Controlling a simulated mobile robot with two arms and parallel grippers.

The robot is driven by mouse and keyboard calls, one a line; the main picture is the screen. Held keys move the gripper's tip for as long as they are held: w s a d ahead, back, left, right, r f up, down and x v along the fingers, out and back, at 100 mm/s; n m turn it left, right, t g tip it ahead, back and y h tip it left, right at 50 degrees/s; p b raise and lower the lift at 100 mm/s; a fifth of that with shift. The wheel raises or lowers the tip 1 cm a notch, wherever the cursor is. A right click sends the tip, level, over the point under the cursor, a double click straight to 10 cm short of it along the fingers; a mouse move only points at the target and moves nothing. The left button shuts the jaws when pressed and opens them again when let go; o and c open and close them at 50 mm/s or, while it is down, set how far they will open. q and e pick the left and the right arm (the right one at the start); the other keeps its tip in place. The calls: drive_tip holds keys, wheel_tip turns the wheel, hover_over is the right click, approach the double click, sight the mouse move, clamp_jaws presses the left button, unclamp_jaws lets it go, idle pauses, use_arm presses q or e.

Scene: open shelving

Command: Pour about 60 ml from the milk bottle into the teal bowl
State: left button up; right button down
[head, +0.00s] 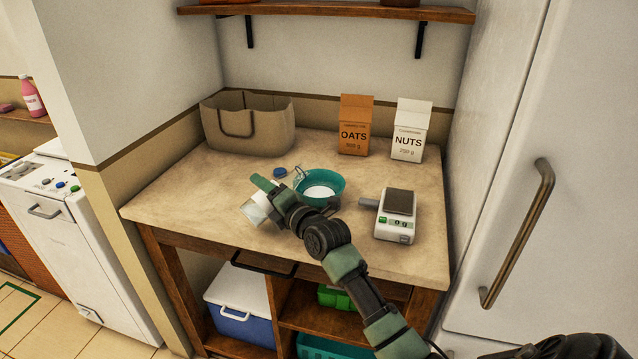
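The teal bowl (334,199) stands on the counter, with something white inside it, partly behind my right arm. My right gripper (268,196) is just left of the bowl, its arm coming in from the lower right. It appears shut on a whitish, see-through bottle (257,209), which looks like the milk bottle. The bottle looks tilted, and part of it is hidden by the gripper. A blue cap (280,172) lies on the counter behind the gripper. My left gripper is not in view.
A kitchen scale (397,222) stands right of the bowl. An oats box (354,128), a nuts box (410,133) and a beige bag (262,135) stand along the back. A shelf (330,13) hangs above. The counter's left front is clear.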

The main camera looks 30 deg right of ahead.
sight(275, 182)
idle(0.8)
drive_tip(key=shift+d+f+n+b, duration=0.2)
drive_tip(key=shift+n+b, duration=0.2)
drive_tip(key=shift+n, duration=0.1)
drive_tip(key=shift+w+d+r+n+p, duration=0.1)
drive_tip(key=shift+d+r+n+p, duration=0.4)
drive_tip(key=shift+n, duration=0.4)
drive_tip(key=r+p, duration=0.1)
drive_tip(key=r+n+p, duration=0.1)
drive_tip(key=shift+d+r+n, duration=0.3)
drive_tip(key=shift+d+r, duration=0.05)
drive_tip(key=shift+d, duration=0.05)
drive_tip(key=n, duration=0.1)
drive_tip(key=f+n, duration=0.1)
drive_tip(key=shift+d+f+n+h+b, duration=0.25)
drive_tip(key=shift+n+h+b, duration=0.05)
drive_tip(key=shift+n+b, duration=0.1)
drive_tip(key=shift+w+n, duration=0.1)
drive_tip(key=shift+n, duration=0.9)
drive_tip(key=n, duration=0.4)
drive_tip(key=shift+f+t, duration=0.15)
drive_tip(key=shift+t, duration=0.15)
